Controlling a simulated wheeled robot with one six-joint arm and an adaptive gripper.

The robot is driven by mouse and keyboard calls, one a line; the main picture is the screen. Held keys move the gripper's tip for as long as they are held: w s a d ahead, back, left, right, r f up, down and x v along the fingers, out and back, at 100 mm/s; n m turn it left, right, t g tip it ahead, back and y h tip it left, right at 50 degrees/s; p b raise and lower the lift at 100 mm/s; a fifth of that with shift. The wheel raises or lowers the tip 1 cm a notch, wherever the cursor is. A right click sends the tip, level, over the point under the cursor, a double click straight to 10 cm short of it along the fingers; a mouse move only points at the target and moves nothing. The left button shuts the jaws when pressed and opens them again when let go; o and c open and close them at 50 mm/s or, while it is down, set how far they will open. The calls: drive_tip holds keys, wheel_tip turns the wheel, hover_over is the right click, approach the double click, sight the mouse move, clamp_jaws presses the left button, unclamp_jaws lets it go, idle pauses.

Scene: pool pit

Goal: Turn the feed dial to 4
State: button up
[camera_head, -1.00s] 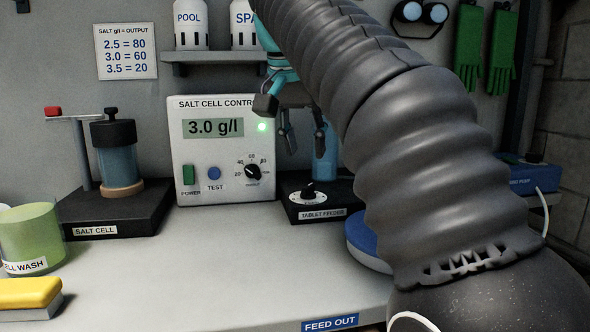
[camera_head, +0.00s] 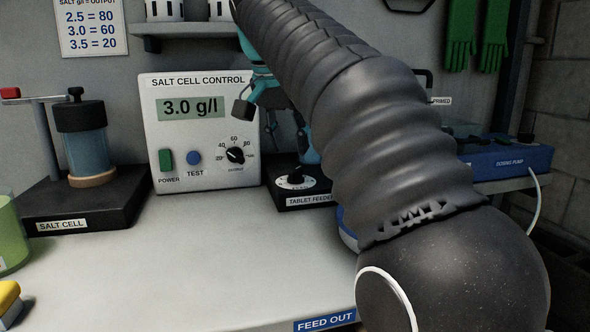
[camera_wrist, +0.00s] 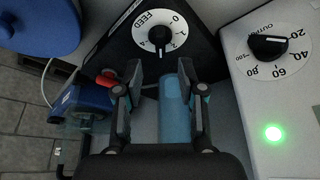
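The feed dial (camera_head: 296,180) is a black knob on a white round scale, on top of the black tablet feeder (camera_head: 310,200). In the wrist view the feed dial (camera_wrist: 159,36) is at the top centre, and the white mark on its knob points down in the picture. The small scale numbers are hard to read there. My gripper (camera_head: 287,128) hangs above and behind the dial in the head view. In the wrist view my gripper (camera_wrist: 157,82) is open and empty, its fingers apart below the dial and not touching it.
A blue cylinder (camera_wrist: 173,110) stands on the feeder, seen between my fingers. The salt cell control box (camera_head: 205,130) with its output knob (camera_head: 235,155) is left of the feeder. A blue dosing pump (camera_head: 505,158) is at right.

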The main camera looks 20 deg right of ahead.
sight(295, 169)
drive_tip(key=b+x, duration=0.1)
drive_tip(key=x, duration=0.5)
clamp_jaws()
